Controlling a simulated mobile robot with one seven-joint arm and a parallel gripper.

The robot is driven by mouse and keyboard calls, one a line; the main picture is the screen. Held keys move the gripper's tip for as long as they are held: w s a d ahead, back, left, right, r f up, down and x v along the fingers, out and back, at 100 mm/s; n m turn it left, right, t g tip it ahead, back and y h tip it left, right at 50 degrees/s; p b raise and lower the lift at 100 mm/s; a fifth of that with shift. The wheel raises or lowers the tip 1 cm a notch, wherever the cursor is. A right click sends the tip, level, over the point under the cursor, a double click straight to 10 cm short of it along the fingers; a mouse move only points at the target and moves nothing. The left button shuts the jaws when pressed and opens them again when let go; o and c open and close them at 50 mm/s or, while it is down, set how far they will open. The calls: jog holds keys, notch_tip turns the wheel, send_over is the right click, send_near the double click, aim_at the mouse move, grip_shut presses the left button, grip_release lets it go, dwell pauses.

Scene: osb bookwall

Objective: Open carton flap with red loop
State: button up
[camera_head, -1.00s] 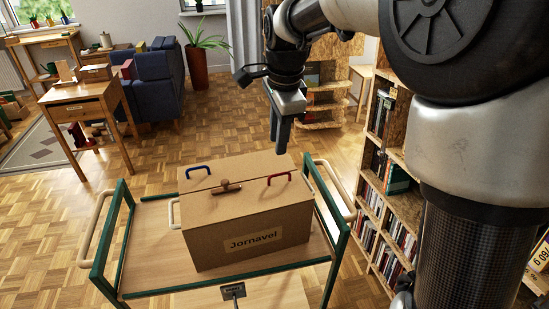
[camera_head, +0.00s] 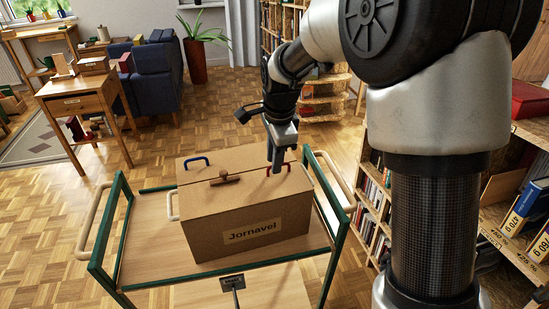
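A closed brown cardboard carton (camera_head: 212,234) labelled "Jornavel" stands on a trolley. On its top are a blue loop (camera_head: 194,161) at the left rear, a brown wooden toggle (camera_head: 225,178) near the middle and a red loop (camera_head: 286,168) on the right. The top flaps lie flat. My gripper (camera_head: 276,164) points down at the red loop and covers part of it. Its fingers look close together, but the tips overlap the loop, so I cannot tell whether they grip it.
The trolley (camera_head: 150,262) has a wooden tray, green frame and pale side handles. Bookshelves (camera_head: 376,190) stand close on the right. A wooden desk (camera_head: 75,92), blue armchair (camera_head: 157,72) and potted plant (camera_head: 194,52) are behind. Parquet floor is free at left.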

grip_shut()
dwell(1.2)
